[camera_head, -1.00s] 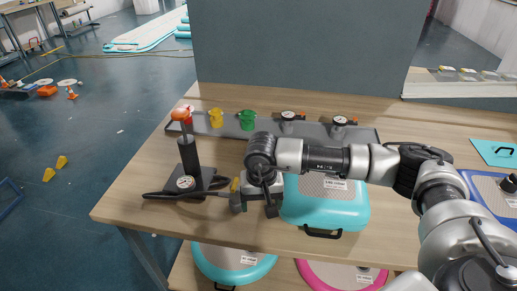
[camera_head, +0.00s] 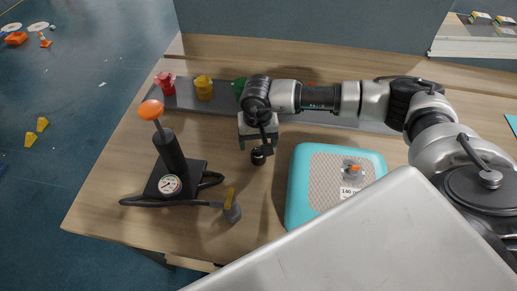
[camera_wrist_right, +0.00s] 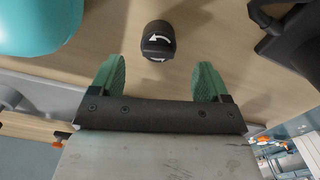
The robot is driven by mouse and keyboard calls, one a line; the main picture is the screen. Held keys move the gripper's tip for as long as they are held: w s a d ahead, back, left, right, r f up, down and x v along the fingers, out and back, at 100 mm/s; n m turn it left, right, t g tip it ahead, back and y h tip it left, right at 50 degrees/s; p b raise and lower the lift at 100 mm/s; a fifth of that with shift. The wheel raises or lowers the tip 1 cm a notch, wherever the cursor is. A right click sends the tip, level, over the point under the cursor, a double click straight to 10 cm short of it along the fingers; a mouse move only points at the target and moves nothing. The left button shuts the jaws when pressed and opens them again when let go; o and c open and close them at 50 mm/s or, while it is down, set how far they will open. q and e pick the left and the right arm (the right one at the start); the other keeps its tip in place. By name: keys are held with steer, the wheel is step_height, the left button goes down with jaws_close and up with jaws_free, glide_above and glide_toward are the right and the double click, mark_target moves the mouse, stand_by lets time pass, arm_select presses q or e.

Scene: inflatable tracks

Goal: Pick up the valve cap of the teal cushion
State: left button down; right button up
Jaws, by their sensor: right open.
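The teal cushion (camera_head: 300,205) lies on the wooden table with an orange-centred valve (camera_head: 353,168) on its patterned top. Its teal edge also shows at the upper left of the right wrist view (camera_wrist_right: 35,22). A black cap with a white arrow (camera_wrist_right: 157,40) stands on the table beside the cushion, apparently the black piece (camera_head: 258,156) in the head view. My right gripper (camera_head: 258,143) is above the table near the cap. In the right wrist view its green fingers (camera_wrist_right: 157,75) are open and empty, with the cap centred ahead of the gap. My left gripper is not in view.
A black hand pump (camera_head: 172,165) with an orange knob, gauge and hose stands on the left. Red (camera_head: 165,82), yellow (camera_head: 203,87) and green pieces sit on a grey strip behind. A large grey surface hides the lower right.

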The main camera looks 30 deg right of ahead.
mark_target(259, 151)
steer(key=shift+s+f, duration=0.1)
steer(key=shift+f, duration=0.35)
step_height(259, 151, down, 5)
steer(key=shift+s+p, duration=0.15)
steer(key=shift+p, duration=1.1)
steer(key=shift+f, duration=0.2)
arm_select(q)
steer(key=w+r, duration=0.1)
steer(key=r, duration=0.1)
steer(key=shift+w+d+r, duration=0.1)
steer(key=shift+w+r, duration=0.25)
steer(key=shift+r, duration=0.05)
arm_select(e)
steer(key=shift+f, duration=0.15)
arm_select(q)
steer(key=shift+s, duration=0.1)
arm_select(e)
steer(key=shift+c, duration=0.2)
steer(key=c, duration=0.9)
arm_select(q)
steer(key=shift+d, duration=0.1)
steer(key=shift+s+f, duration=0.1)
arm_select(e)
steer(key=shift+r, duration=0.2)
